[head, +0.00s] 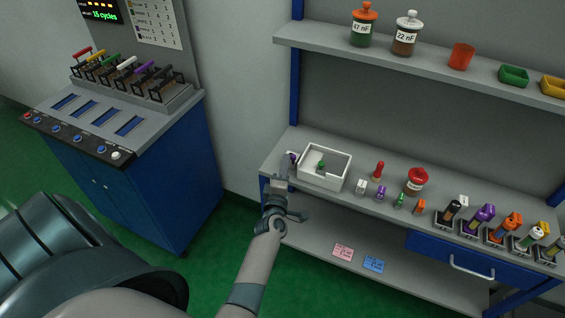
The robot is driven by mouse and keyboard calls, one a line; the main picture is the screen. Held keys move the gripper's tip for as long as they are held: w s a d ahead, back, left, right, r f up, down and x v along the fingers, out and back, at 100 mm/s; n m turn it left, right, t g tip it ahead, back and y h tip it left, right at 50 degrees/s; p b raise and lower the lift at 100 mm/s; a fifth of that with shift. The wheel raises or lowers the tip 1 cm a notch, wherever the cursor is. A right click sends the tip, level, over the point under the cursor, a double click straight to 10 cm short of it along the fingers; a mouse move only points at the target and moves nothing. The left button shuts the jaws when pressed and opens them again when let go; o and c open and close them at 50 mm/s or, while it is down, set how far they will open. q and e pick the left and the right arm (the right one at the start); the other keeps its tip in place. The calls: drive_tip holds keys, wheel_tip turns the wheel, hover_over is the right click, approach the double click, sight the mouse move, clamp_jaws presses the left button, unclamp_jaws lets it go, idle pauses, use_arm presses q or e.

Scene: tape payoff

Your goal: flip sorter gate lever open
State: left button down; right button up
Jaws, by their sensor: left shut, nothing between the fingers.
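A white open-topped box (345,180) stands at the left end of the workbench, with a small green piece (321,166) inside. A small dark purple part (293,157) shows at the box's left side; I cannot tell for sure whether it is the sorter gate lever. My left gripper (282,172) is shut and empty, just left of the box and close to the purple part. I cannot tell whether they touch. My right gripper is not in view.
Several small coloured items and a red-lidded jar (417,181) stand right of the box. A shelf (400,65) with jars runs above. A blue console (165,175) with several coloured-handled levers (125,66) stands at left. Green floor lies between console and bench.

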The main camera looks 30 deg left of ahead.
use_arm(q)
drive_tip(key=shift+w+d, duration=0.35)
drive_tip(key=shift+d, duration=0.45)
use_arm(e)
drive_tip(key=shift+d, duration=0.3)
use_arm(q)
drive_tip(key=shift+s, duration=0.1)
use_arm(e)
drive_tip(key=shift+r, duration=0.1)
use_arm(q)
drive_tip(key=shift+s+d+f, duration=0.2)
drive_tip(key=shift+s, duration=0.25)
drive_tip(key=a+p+v, duration=0.1)
drive_tip(key=p+v, duration=0.1)
drive_tip(key=v, duration=0.9)
drive_tip(key=shift+s+a+r, duration=0.15)
drive_tip(key=shift+s+r, duration=0.05)
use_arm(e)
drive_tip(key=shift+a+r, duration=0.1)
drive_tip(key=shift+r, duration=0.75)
